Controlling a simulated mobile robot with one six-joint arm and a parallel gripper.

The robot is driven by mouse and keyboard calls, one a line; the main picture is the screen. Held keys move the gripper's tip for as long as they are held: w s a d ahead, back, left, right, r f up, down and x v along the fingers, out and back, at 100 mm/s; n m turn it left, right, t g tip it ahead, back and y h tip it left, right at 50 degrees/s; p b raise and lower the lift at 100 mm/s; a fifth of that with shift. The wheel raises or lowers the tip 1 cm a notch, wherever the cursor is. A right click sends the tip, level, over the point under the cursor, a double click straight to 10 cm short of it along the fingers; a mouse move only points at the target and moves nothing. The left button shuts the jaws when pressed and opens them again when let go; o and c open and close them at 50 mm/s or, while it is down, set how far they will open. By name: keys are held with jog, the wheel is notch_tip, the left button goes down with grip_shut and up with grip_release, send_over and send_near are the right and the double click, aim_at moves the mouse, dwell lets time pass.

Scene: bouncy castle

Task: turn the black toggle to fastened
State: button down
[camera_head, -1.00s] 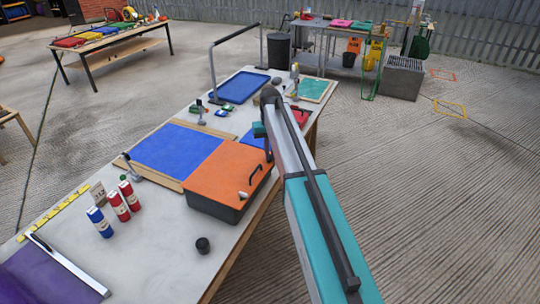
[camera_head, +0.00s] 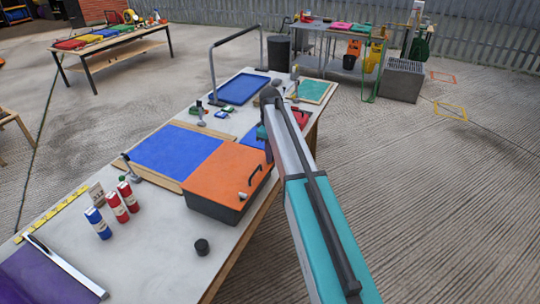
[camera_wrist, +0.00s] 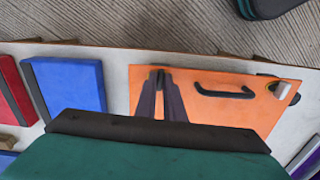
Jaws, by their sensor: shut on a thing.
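The orange lid (camera_head: 228,175) of a dark box lies at the table's right edge in the head view, with a black bar handle (camera_head: 255,172) on it. In the wrist view the orange lid (camera_wrist: 215,110) shows with the handle (camera_wrist: 224,92) to the right of my fingers. My gripper (camera_wrist: 160,84) reaches down onto the lid's left part, its two dark fingers close together. They are shut on the black toggle (camera_wrist: 159,71), of which only a small dark tip shows. In the head view my arm hides the fingers and toggle.
A blue panel (camera_head: 178,150) adjoins the orange lid. A blue block (camera_wrist: 75,86) lies left of the lid in the wrist view. Open floor is right of the table.

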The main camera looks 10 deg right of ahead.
jog(key=shift+a+n, duration=0.1)
jog(key=shift+n, duration=0.4)
jog(key=c, duration=1.9)
grip_release()
jog(key=shift+o, duration=0.2)
notch_tip(320, 180, up, 14)
jog(key=b, duration=0.3)
jog(key=shift+f, duration=0.2)
